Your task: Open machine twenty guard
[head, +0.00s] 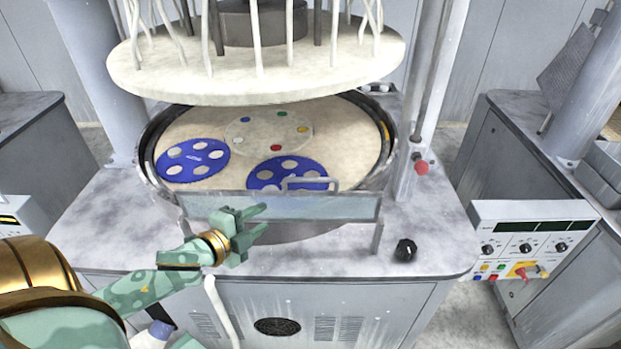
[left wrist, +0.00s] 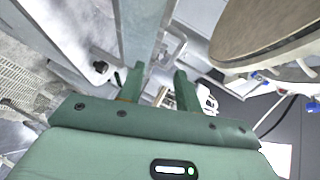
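The polishing machine in front of me has a low clear guard (head: 340,207) across the front of its round platen basin. A grey bar handle (head: 310,182) stands at the guard's top edge. In the left wrist view, the guard (left wrist: 140,30) appears edge-on, with the handle (left wrist: 178,45) just beyond the fingertips. My left gripper (head: 263,219) is in front of the guard, left of and below the handle. Its two fingers (left wrist: 158,78) are apart, with nothing clearly held between them. My right gripper is out of view. No machine number is readable.
A large round upper plate (head: 255,75) with hoses hangs over the platen. Blue carriers (head: 193,160) lie in the basin. A black knob (head: 404,250) is on the deck's right, a red button (head: 421,168) on the right post. A control panel (head: 530,240) stands farther right.

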